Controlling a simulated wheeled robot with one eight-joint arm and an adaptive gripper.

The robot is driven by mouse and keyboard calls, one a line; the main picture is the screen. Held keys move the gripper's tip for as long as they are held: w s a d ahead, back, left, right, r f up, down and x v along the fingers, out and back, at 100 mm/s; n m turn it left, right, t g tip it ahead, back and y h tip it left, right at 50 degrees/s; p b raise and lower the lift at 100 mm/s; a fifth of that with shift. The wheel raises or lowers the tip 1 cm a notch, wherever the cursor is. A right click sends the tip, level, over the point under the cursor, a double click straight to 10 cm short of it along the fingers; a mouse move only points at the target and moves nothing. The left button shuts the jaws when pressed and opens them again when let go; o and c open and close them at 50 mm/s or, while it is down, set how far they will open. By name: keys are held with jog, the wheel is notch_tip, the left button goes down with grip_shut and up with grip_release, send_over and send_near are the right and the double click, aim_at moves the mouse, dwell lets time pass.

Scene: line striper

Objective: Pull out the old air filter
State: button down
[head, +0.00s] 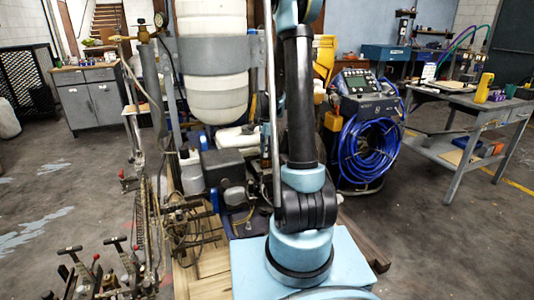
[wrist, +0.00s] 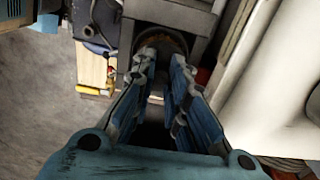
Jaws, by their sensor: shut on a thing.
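In the wrist view my gripper (wrist: 161,70) points into a grey, box-like housing (wrist: 194,18). A round, dark part with a tan-brown rim (wrist: 172,40) sits in the housing at the fingertips and looks like the old air filter. My fingers are shut on it, one on its left and one on its right. Its lower part is hidden between the fingers, and I cannot tell how deep it sits. In the head view my gripper and the filter do not show; my arm stands in front of the striper machine.
A large white tank (head: 212,60) stands on the machine, with hoses and levers at its left. A unit with a blue coiled hose (head: 368,150) and a grey workbench (head: 470,100) stand at the right. The floor at far left and front right is clear.

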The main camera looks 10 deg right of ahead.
jog(key=shift+r, duration=0.2)
jog(key=shift+r, duration=1.7)
jog(key=shift+r, duration=0.15)
